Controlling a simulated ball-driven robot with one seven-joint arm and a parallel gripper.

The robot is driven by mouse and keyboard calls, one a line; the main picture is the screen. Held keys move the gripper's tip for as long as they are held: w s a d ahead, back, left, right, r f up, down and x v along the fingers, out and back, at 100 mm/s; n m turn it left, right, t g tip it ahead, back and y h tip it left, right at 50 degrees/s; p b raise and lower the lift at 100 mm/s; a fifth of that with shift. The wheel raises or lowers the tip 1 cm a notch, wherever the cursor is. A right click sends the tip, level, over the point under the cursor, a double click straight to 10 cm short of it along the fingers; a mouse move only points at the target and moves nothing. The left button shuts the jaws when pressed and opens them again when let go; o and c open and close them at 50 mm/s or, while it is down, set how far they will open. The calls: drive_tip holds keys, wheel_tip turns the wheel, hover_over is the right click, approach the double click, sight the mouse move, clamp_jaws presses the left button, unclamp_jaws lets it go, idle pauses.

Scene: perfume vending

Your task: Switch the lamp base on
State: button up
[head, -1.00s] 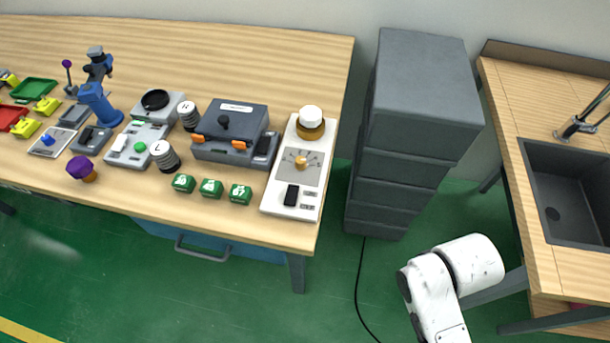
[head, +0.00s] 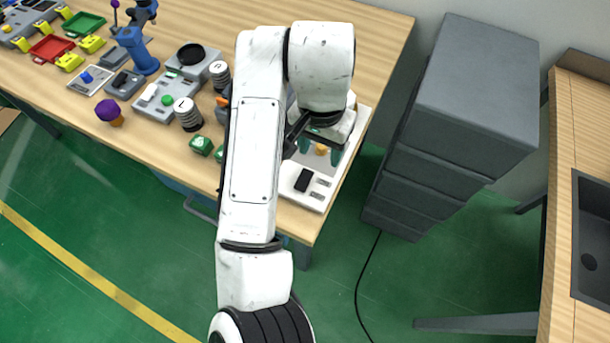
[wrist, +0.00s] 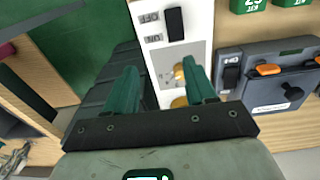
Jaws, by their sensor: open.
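The lamp base appears to be the long white unit (head: 297,196) at the table's right edge. It carries a black rocker switch (head: 303,180) near its front end, beside two small grey labels, and a gold knob (head: 321,149) on a grey dial plate. The wrist view shows the same switch (wrist: 174,23) at the top and the knob (wrist: 179,71) near the right finger. My gripper (wrist: 160,84) is open and empty, with green fingers pointing down over the dial plate. The switch lies beyond the fingertips, apart from them. My arm hides the unit's far end in the head view.
Dark drawers (head: 440,150) stand right of the table across a gap. Striped cylinders (head: 187,114) and a grey device (head: 171,92) are further left.

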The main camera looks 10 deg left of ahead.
sight(302, 183)
drive_tip(key=a+f+b, duration=0.1)
drive_tip(key=f, duration=0.2)
drive_tip(key=s+a+f+b, duration=0.1)
drive_tip(key=f, duration=0.2)
drive_tip(key=a+f+b, duration=0.1)
drive_tip(key=f, duration=0.3)
drive_tip(key=shift+s+a+f, duration=0.1)
drive_tip(key=shift+s+a, duration=0.05)
drive_tip(key=shift+a, duration=0.05)
drive_tip(key=shift+c, duration=0.4)
